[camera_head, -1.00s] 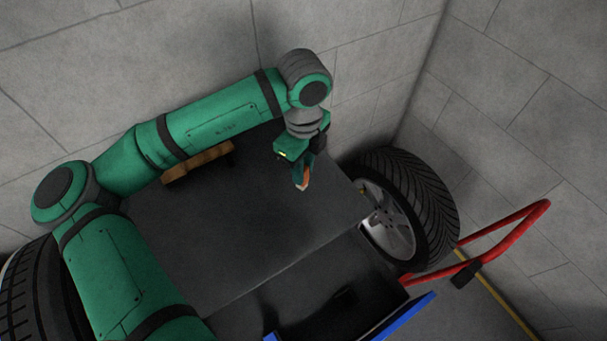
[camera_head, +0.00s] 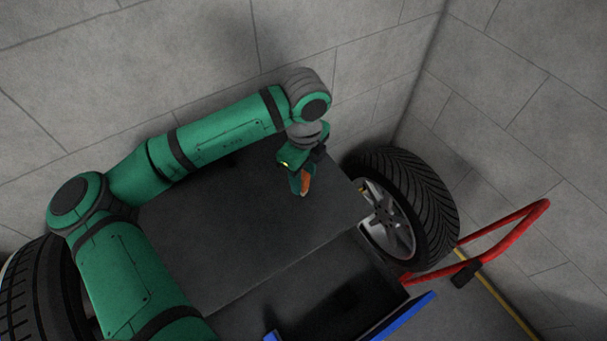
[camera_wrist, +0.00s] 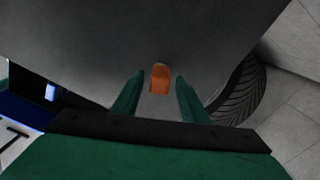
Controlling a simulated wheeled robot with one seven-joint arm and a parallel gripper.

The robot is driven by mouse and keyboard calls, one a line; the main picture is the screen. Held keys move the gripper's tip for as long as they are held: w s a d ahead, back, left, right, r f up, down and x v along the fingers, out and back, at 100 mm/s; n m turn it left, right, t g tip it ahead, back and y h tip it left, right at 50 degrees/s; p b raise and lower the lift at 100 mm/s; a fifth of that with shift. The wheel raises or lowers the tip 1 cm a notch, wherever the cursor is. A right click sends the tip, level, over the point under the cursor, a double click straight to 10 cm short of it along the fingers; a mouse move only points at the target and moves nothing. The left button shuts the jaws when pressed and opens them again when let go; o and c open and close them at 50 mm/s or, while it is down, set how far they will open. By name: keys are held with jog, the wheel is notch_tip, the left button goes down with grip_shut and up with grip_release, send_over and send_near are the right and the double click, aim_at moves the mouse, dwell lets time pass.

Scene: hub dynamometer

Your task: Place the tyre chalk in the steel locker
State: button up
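The orange tyre chalk (camera_head: 305,183) is at the tips of my gripper (camera_head: 302,185) in the head view, with a pale end pointing down. In the wrist view the chalk (camera_wrist: 160,77) sits centred between the two green fingers and reaches a little past their tips. Narrow gaps seem to show beside it there, but it has moved along with my gripper, so I take it as held. It is over the dark grey flat surface (camera_head: 240,215); its height above it is hard to judge. I cannot make out the steel locker in either view.
A tyred wheel (camera_head: 433,205) stands at the surface's right end, with a red bar frame (camera_head: 515,228) beyond it. Another tyre (camera_head: 38,300) is at lower left. A blue edge (camera_head: 408,317) shows at the bottom. Grey block walls close off the back and right.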

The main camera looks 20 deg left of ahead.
jog(key=shift+r, duration=0.1)
notch_tip(320, 180, up, 12)
dwell(0.5)
jog(key=shift+d, duration=0.15)
dwell(0.3)
